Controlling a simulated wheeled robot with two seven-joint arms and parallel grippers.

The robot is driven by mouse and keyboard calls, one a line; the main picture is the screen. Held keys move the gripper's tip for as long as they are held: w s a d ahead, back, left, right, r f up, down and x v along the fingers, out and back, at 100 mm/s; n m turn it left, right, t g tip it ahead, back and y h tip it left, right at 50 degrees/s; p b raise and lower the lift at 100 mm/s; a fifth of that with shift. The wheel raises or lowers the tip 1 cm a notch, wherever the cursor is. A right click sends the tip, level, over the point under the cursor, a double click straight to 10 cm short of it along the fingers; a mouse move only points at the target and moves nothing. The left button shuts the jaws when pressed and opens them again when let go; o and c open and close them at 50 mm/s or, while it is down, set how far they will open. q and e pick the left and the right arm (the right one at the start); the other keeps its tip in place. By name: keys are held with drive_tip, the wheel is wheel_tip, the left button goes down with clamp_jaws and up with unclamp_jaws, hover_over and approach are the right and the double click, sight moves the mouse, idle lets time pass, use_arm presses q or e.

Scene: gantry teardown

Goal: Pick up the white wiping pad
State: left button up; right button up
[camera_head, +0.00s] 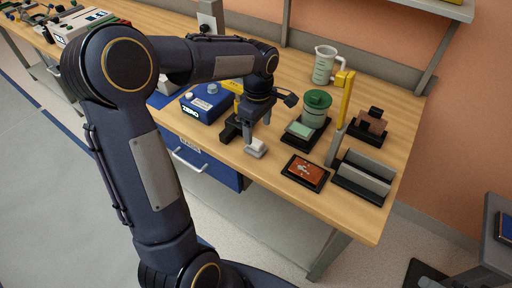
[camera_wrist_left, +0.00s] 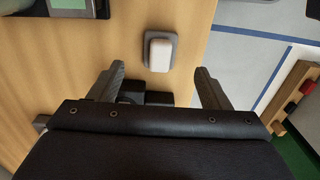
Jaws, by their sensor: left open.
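The white wiping pad (camera_head: 256,145) lies on a small grey holder at the front edge of the wooden bench. In the left wrist view the pad (camera_wrist_left: 160,54) shows whole on its grey holder (camera_wrist_left: 146,50), ahead of the fingertips and between their lines. My left gripper (camera_head: 258,126) is above and just behind the pad in the head view, pointing down. Its two fingers (camera_wrist_left: 159,74) are wide apart with nothing between them, and it does not appear to touch the pad. My right gripper is not in view.
A blue box marked ZERO (camera_head: 205,102) stands left of the gripper. To the right are a green-lidded jar (camera_head: 316,105), a yellow post (camera_head: 346,98), a red-brown plate (camera_head: 305,172) and a grey slotted block (camera_head: 364,177). A beaker (camera_head: 324,65) stands behind. Dark blocks sit close by the gripper.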

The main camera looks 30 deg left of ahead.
sight(257, 143)
use_arm(q)
wheel_tip(257, 143, down, 7)
drive_tip(key=shift+f, duration=0.15)
idle(0.4)
drive_tip(key=c, duration=1.1)
drive_tip(key=shift+r, duration=0.7)
drive_tip(key=s+d+r, duration=0.3)
drive_tip(key=r, duration=0.1)
drive_tip(key=s+d+r+b, duration=0.1)
drive_tip(key=s+d+r, duration=0.5)
drive_tip(key=d+r, duration=0.1)
drive_tip(key=shift+s+r+b, duration=0.3)
drive_tip(key=shift+s+r, duration=0.05)
drive_tip(key=shift+s, duration=0.05)
